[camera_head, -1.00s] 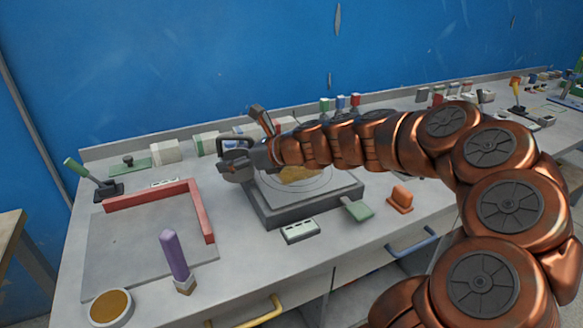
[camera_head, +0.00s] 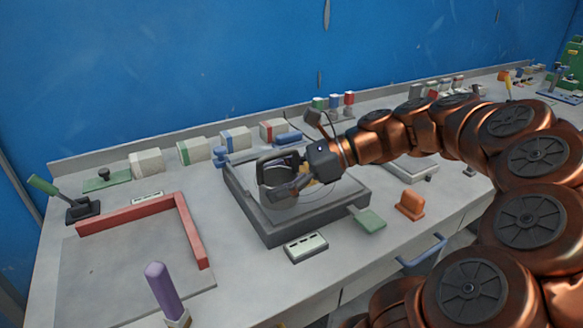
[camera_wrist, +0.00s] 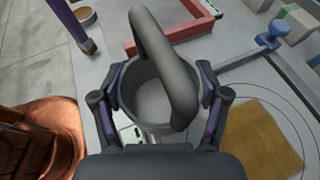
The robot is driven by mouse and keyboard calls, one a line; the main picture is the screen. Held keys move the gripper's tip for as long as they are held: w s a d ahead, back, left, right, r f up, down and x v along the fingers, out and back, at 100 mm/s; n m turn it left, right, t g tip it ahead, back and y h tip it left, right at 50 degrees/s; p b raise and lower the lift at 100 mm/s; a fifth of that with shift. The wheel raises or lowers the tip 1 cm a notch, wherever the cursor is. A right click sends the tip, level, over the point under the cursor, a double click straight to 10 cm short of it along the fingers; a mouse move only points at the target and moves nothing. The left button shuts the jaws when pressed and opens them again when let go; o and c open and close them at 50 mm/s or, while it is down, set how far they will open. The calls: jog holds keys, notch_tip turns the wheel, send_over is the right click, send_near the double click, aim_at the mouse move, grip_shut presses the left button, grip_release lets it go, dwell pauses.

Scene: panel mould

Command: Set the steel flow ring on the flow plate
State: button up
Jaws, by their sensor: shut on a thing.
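The steel flow ring (camera_head: 268,170) is a grey, open ring with a thick arched handle. My gripper (camera_head: 288,178) is shut on it. In the wrist view the ring (camera_wrist: 160,50) sits between both fingers of my gripper (camera_wrist: 165,92), handle towards the camera. The flow plate (camera_head: 345,204) is a dark grey square block with circle lines on a lighter top and a tan patch. In the head view the ring overlaps its left-middle part; in the wrist view the plate (camera_wrist: 215,160) lies mostly right of the ring. I cannot tell the gap beneath the ring.
A red L-shaped bar (camera_head: 190,228) and purple-handled tool (camera_head: 163,290) are left of the plate. A white slotted block (camera_head: 306,247), green scraper (camera_head: 368,219) and orange block (camera_head: 410,204) are in front and right. Several boxes (camera_head: 195,150) line the back.

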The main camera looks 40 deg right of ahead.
jog(key=w+d, duration=0.3)
jog(key=w+d+f, duration=0.1)
jog(key=w+d, duration=0.2)
jog(key=d, duration=0.1)
jog(key=w+d, duration=0.3)
jog(key=shift+w+d+f+p, duration=0.15)
jog(key=shift+w+d+p, duration=0.1)
jog(key=shift+w+p, duration=0.05)
jog(key=shift+f, duration=1.75)
jog(key=shift+f, duration=0.15)
jog(key=o, duration=1.3)
jog(key=shift+o, duration=0.2)
jog(key=p+v, duration=0.1)
jog(key=v, duration=0.6)
jog(key=p+v, duration=0.1)
jog(key=v, duration=0.2)
jog(key=shift+s+r+p, duration=0.15)
jog(key=shift+r+p, duration=0.15)
jog(key=shift+r, duration=0.05)
jog(key=shift+p+v, duration=0.8)
jog(key=shift+p, duration=0.45)
